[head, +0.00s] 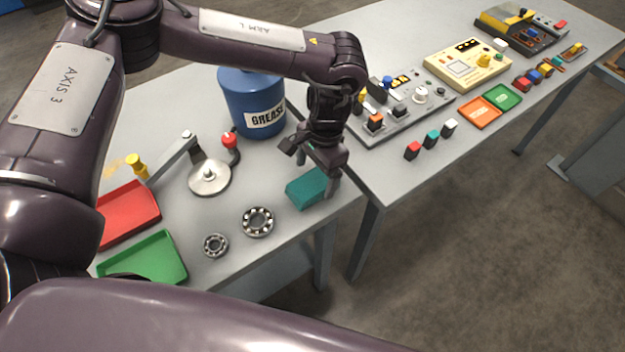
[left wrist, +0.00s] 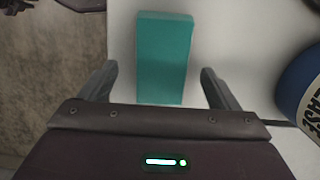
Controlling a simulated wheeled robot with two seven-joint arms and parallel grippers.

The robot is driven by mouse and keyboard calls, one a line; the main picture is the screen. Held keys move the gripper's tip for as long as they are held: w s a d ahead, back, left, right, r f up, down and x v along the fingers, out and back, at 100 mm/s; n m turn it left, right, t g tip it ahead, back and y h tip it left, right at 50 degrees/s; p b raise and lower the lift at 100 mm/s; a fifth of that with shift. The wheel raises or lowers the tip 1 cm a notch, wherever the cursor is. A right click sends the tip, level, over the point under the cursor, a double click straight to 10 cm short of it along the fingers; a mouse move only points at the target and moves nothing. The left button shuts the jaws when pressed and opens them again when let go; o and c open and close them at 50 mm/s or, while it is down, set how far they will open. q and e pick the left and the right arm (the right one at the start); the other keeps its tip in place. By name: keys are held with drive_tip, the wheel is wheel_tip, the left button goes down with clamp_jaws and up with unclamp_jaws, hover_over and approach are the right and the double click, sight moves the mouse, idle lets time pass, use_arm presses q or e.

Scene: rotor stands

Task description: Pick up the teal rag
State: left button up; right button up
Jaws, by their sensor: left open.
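The teal rag (head: 304,189) is a block-like folded piece lying on the grey table near its right front edge. In the left wrist view the rag (left wrist: 164,58) lies lengthwise between my open fingers, with clear space on both sides. My left gripper (head: 318,176) is above and beside the rag, pointing down. Its fingers (left wrist: 160,88) are open and hold nothing. Part of the rag's right end is hidden behind a finger in the head view. My right gripper is not in view.
A blue grease drum (head: 245,100) stands behind the rag. Two bearings (head: 257,221) lie to the left, with a rotor stand (head: 209,178), a red tray (head: 128,215) and a green tray (head: 150,260) farther left. A second table (head: 385,180) with control panels stands right, past a narrow gap.

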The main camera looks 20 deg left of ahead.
sight(314, 181)
use_arm(q)
drive_tip(key=f, duration=0.2)
drive_tip(key=shift+s+a+f, duration=0.1)
drive_tip(key=shift+a+f, duration=0.2)
drive_tip(key=shift+f, duration=0.05)
drive_tip(key=c, duration=1.1)
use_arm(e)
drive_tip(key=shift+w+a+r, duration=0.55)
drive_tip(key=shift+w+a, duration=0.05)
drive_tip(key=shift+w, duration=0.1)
use_arm(q)
drive_tip(key=shift+r, duration=0.1)
